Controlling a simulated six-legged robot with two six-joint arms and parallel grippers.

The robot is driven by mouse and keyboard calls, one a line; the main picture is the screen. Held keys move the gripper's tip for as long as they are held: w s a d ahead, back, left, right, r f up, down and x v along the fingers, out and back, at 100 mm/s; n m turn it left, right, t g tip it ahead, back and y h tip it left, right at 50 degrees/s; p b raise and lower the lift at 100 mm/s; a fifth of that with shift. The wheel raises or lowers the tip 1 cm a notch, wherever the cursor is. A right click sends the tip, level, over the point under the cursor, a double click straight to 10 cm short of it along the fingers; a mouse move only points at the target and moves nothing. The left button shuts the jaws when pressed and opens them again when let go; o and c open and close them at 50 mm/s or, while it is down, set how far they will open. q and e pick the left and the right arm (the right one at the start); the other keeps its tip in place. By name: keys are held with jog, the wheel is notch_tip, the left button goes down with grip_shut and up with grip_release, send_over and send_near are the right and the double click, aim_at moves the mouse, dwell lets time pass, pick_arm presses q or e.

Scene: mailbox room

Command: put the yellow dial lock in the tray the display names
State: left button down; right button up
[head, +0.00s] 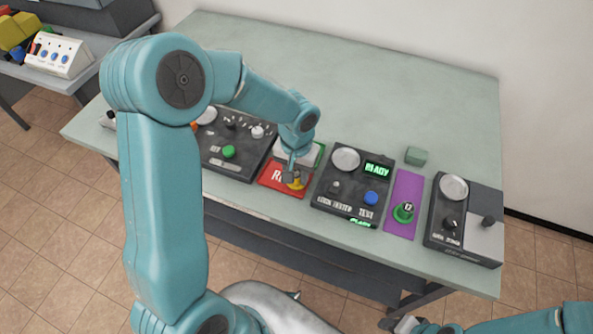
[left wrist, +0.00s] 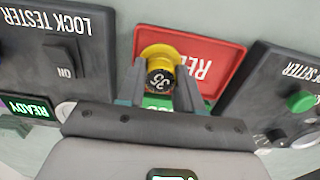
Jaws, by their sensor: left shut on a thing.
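The yellow dial lock (head: 296,184) is between the fingers of my left gripper (head: 291,176), over the red tray (head: 273,181). The left wrist view shows the lock (left wrist: 160,55) upside down, with a dark numbered dial, held between both fingers (left wrist: 160,88). The red tray (left wrist: 205,62) with white letters lies behind it; I cannot tell whether the lock touches it. A green tray (head: 320,155) shows partly behind my arm. The lock tester (head: 347,190) has a display (head: 378,169) reading READY in green. My right gripper (head: 402,325) is at the bottom edge.
A green dial lock (head: 404,212) stands on a purple mat (head: 407,184). A lock setter (head: 228,150) is left of the trays, and another dark device (head: 450,236) is at the right. A small green block (head: 416,156) lies behind the mat. The table's back (head: 400,80) is clear.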

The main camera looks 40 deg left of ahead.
pick_arm(q)
jog(key=shift+c, duration=2.1)
grip_release()
jog(key=shift+r+p, duration=1.85)
jog(key=shift+r, duration=1.15)
jog(key=shift+s, duration=0.1)
